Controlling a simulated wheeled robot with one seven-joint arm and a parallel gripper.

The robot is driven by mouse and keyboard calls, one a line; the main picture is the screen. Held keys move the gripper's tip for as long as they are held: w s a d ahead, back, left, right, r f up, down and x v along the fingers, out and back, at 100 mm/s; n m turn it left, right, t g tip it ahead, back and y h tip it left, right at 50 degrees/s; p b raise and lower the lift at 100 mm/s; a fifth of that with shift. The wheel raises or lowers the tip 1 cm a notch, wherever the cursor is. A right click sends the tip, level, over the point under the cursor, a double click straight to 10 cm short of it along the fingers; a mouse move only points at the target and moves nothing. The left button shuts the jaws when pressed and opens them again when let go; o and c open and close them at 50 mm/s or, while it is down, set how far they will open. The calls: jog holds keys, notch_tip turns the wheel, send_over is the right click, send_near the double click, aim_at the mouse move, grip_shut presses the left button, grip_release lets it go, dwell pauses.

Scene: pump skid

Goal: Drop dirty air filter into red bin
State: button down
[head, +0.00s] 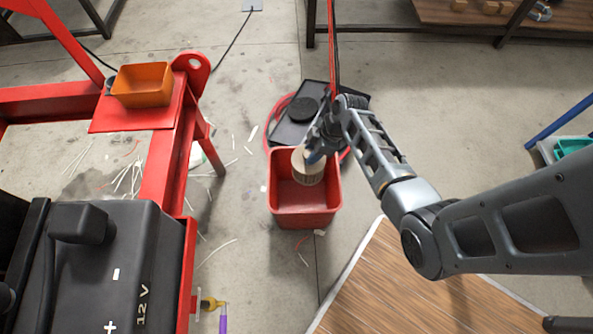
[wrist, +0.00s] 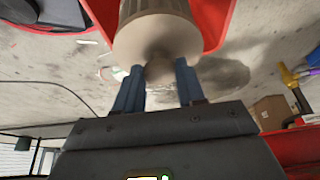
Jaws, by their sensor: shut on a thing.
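The dirty air filter (head: 308,167) is a beige, ribbed cylinder held over the back part of the red bin (head: 305,214). My gripper (head: 316,156) is shut on it. In the wrist view the filter (wrist: 157,38) fills the top middle, and the blue fingers of my gripper (wrist: 159,80) close on the knob at its end. The red bin also shows behind the filter in the wrist view (wrist: 213,18). The bin stands on the floor and its visible inside looks empty. Whether the filter's lower end is below the rim I cannot tell.
A black tray (head: 287,131) and a red hose lie behind the bin. A red frame with an orange box (head: 142,84) and a black 12 V battery (head: 115,262) stands at left. A wooden surface (head: 400,285) is at lower right. White scraps litter the floor.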

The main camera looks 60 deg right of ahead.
jog(key=shift+f+b, duration=2.7)
jog(key=shift+f, duration=0.25)
jog(key=c, duration=0.6)
grip_release()
jog(key=shift+r, duration=0.1)
jog(key=p+v, duration=0.2)
jog(key=v, duration=0.5)
jog(key=shift+s+d+r, duration=0.15)
jog(key=shift+r, duration=0.15)
